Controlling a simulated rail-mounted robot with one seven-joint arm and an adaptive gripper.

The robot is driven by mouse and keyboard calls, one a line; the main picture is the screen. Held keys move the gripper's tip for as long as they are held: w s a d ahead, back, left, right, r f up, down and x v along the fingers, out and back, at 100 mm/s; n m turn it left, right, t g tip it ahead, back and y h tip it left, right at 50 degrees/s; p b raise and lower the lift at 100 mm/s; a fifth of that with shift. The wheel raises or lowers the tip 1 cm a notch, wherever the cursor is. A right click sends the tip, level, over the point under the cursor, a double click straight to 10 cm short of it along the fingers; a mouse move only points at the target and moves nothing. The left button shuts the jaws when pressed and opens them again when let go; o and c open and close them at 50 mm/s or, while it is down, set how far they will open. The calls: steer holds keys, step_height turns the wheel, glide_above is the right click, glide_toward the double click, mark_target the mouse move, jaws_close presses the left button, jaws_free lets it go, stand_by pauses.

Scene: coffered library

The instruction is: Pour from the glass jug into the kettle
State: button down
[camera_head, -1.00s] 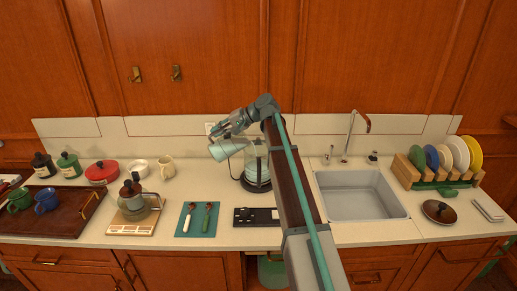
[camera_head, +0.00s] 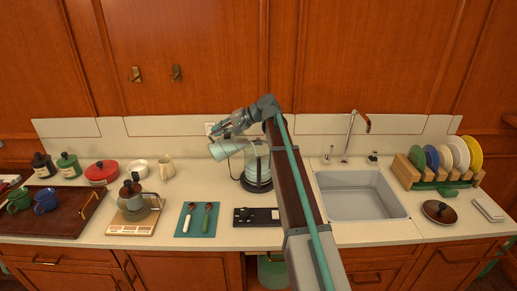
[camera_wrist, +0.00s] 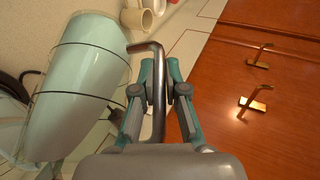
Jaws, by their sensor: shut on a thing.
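My gripper (camera_head: 222,130) is shut on the metal handle of a pale green, see-through vessel (camera_head: 226,149), which I take for the glass jug. In the wrist view the jug (camera_wrist: 85,75) shows dark bands and fills the left side, and the handle (camera_wrist: 158,95) lies between the fingers. The jug is held above the counter and tilted well over. Close to its right stands an upright clear vessel with a dark base, likely the kettle (camera_head: 257,168), partly hidden by the jug and my arm. I cannot tell whether liquid flows or whether the two touch.
A glass pot (camera_head: 132,203) with a dark lid stands on a scale at left. A teal mat (camera_head: 181,229) with two utensils and a black panel (camera_head: 256,217) lie in front. The sink (camera_head: 362,197) is right of my arm. A cream pitcher (camera_head: 166,167) stands behind left.

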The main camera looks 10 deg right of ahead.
steer(key=shift+d+r, duration=0.1)
steer(key=shift+r, duration=0.1)
stand_by(0.5)
steer(key=shift+a+f, duration=0.2)
steer(key=shift+a, duration=0.05)
steer(key=shift+a+h+p, duration=0.3)
steer(key=shift+h+p, duration=0.2)
steer(key=f+h, duration=0.1)
steer(key=a+f+h, duration=0.1)
steer(key=shift+a+f+n, duration=0.15)
steer(key=shift+f+n, duration=0.25)
steer(key=shift+h+p, duration=0.3)
